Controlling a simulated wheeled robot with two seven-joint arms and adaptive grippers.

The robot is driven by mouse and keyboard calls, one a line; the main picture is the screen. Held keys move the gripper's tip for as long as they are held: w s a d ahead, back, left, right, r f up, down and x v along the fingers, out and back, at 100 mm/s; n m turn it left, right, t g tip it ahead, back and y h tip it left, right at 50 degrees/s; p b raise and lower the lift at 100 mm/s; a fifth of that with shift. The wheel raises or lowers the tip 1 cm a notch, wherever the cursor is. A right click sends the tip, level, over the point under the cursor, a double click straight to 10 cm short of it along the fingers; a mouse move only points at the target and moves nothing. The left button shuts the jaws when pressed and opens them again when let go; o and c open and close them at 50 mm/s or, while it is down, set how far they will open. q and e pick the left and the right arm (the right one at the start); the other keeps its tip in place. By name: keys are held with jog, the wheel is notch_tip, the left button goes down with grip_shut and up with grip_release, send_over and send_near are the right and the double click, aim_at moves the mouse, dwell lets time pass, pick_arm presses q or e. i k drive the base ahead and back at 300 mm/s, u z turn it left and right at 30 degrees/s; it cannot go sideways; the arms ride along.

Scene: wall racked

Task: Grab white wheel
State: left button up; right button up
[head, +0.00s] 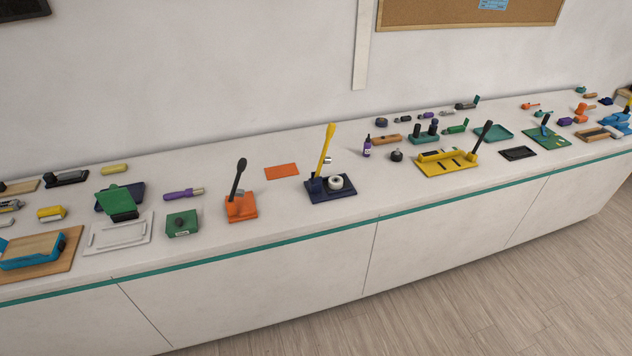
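A small white wheel (335,183) with a dark centre sits on a dark blue base (346,195) near the middle of the counter. A yellow lever (326,148) stands upright on the same base, just left of the wheel. From this distance I cannot tell how the wheel is held on the base. Neither of my grippers shows in the head view.
The long white counter (290,211) holds many tools. An orange lever press (241,205) stands left of the blue base, and an orange mat (281,171) lies behind. A purple bottle (367,147) and dark knob (396,156) stand to the right. The floor (480,285) in front is clear.

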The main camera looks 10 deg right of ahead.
aim_at(334, 182)
jog(key=u, duration=0.65)
jog(key=i, duration=1.2)
jog(key=z, duration=0.4)
